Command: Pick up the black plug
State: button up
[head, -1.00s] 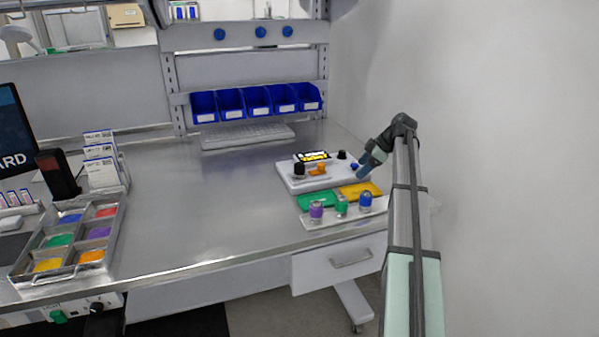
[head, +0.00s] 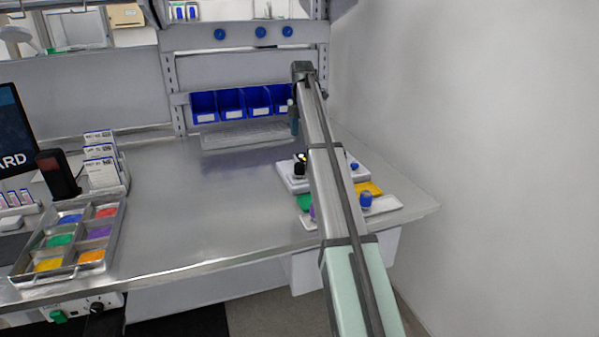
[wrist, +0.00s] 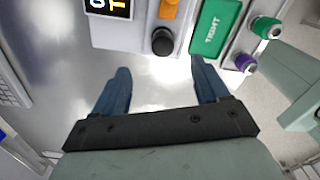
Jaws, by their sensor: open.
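The black plug (head: 299,168) stands on the left part of the white fixture, just left of my arm in the head view. In the wrist view the black plug (wrist: 162,41) shows a round dark top, beyond and roughly between my fingertips. My gripper (wrist: 160,66) is open, with two blue fingers spread and nothing between them. In the head view my gripper (head: 294,120) hangs above the bench, behind the fixture and in front of the blue bins. The plug is apart from both fingers.
An orange part (wrist: 169,9) sits close beside the plug. A green plate (wrist: 214,35) marked TIGHT, a purple knob (wrist: 245,63) and a green knob (wrist: 266,27) lie to the right. Blue bins (head: 231,104) stand behind. The bench left of the fixture is clear.

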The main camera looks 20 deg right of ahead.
aim_at(300, 164)
notch_tip(300, 164, down, 8)
jog(key=shift+r, duration=0.1)
jog(key=f, duration=0.2)
jog(key=a+f, duration=0.1)
jog(key=f, duration=0.1)
jog(key=shift+s+f, duration=0.1)
jog(key=shift+s, duration=0.3)
jog(key=shift+f, duration=0.4)
jog(key=shift+w+r, duration=0.1)
jog(key=c, duration=1.3)
